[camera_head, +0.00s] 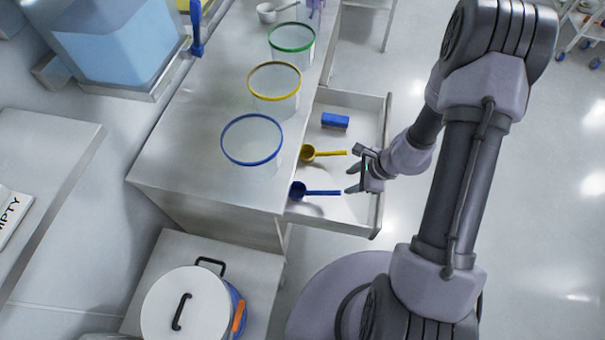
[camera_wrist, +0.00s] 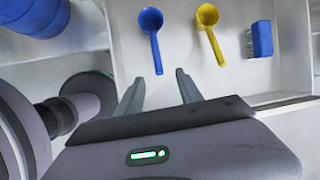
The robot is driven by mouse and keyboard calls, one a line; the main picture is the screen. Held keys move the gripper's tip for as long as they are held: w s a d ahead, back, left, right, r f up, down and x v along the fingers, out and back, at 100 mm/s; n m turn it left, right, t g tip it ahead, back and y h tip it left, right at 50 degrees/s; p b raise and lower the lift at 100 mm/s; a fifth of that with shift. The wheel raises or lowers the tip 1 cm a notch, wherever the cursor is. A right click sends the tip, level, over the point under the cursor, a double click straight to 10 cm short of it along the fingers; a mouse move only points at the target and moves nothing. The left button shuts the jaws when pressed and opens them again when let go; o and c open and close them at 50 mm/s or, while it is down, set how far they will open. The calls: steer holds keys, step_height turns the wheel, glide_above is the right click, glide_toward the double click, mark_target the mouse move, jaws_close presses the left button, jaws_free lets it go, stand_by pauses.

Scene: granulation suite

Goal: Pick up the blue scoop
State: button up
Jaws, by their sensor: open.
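The blue scoop (camera_head: 312,191) lies in the open drawer, its bowl to the left and its handle pointing right toward my gripper in the head view. In the wrist view the blue scoop (camera_wrist: 152,30) has its bowl at the top and its handle running down toward the space between the fingers. My gripper (camera_head: 354,170) is open and empty at the drawer's right side, near the handle end and apart from it. In the wrist view my gripper (camera_wrist: 158,88) shows both fingers spread.
A yellow scoop (camera_head: 325,153) and a blue brush (camera_head: 335,121) lie beside it in the drawer (camera_head: 345,213). The counter (camera_head: 190,150) above holds clear containers with blue (camera_head: 251,140), yellow (camera_head: 274,81) and green (camera_head: 291,37) rims. A white lidded drum (camera_head: 186,305) stands at lower left.

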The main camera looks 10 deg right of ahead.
mark_target(332, 192)
steer(key=b+x, duration=0.1)
steer(key=x, duration=0.4)
steer(key=b+x, duration=0.1)
steer(key=x, duration=0.3)
steer(key=shift+s+a+f+b, duration=0.2)
steer(key=shift+f+b, duration=0.1)
steer(key=shift+f, duration=0.1)
steer(key=b+x, duration=0.2)
steer(key=x, duration=0.3)
steer(key=shift+s+d+f, duration=0.1)
steer(key=shift+f, duration=0.1)
steer(key=shift+r, duration=0.1)
jaws_close()
